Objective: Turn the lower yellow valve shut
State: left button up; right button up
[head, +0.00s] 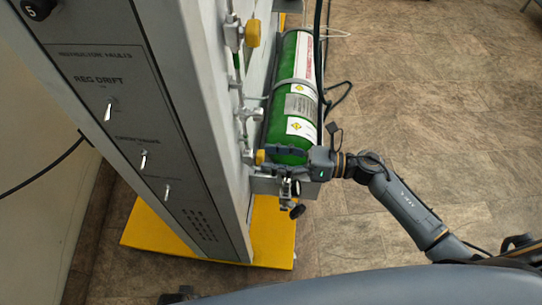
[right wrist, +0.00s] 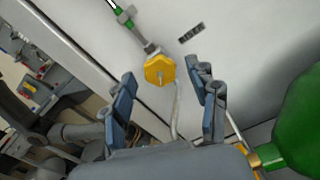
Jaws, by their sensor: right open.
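The lower yellow valve (head: 260,157) is on the side of the grey panel, low down in the head view. Nothing is held. The upper yellow valve (head: 252,33) is higher on the same panel side. My left gripper is not in view.
A green oxygen cylinder (head: 293,95) stands along the panel close to my right gripper; its green body (right wrist: 299,125) also shows at the right wrist view's edge. Thin pipes and fittings run near the valves. The panel (head: 150,110) stands on a yellow base (head: 272,240). Open floor lies to the right.

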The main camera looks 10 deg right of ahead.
jog(key=v, duration=1.1)
jog(key=shift+d, duration=0.15)
